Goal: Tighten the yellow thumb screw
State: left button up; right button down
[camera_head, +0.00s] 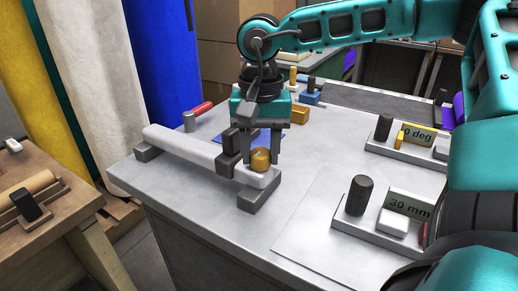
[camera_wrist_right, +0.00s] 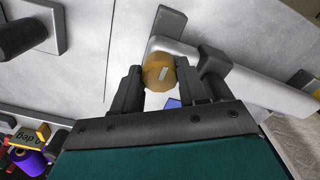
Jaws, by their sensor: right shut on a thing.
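The yellow thumb screw (camera_head: 260,158) sits upright at the near right end of a pale bar (camera_head: 190,146) on the grey table. My right gripper (camera_head: 262,156) points down over it, with one finger on each side. In the right wrist view the right gripper (camera_wrist_right: 158,80) is shut on the yellow thumb screw (camera_wrist_right: 160,72), whose top shows a pale slot mark. A dark clamp block (camera_head: 231,152) stands on the bar just left of the screw. My left gripper is not in view.
Fixtures labelled "0 deg" (camera_head: 416,134) and "30 mm" (camera_head: 408,205) stand at the right of the table. A red-handled tool (camera_head: 200,109) and yellow and blue blocks lie behind the bar. Tall felt rolls (camera_head: 160,55) stand at the back left. The front middle of the table is clear.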

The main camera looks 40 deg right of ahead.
jog(key=shift+f+m+b, duration=0.1)
jog(key=shift+m+b, duration=0.2)
jog(key=m+b, duration=0.2)
jog(key=m, duration=0.2)
jog(key=shift+f, duration=0.1)
jog(key=shift+m+b, duration=0.55)
jog(key=shift+m, duration=0.65)
jog(key=shift+m, duration=0.3)
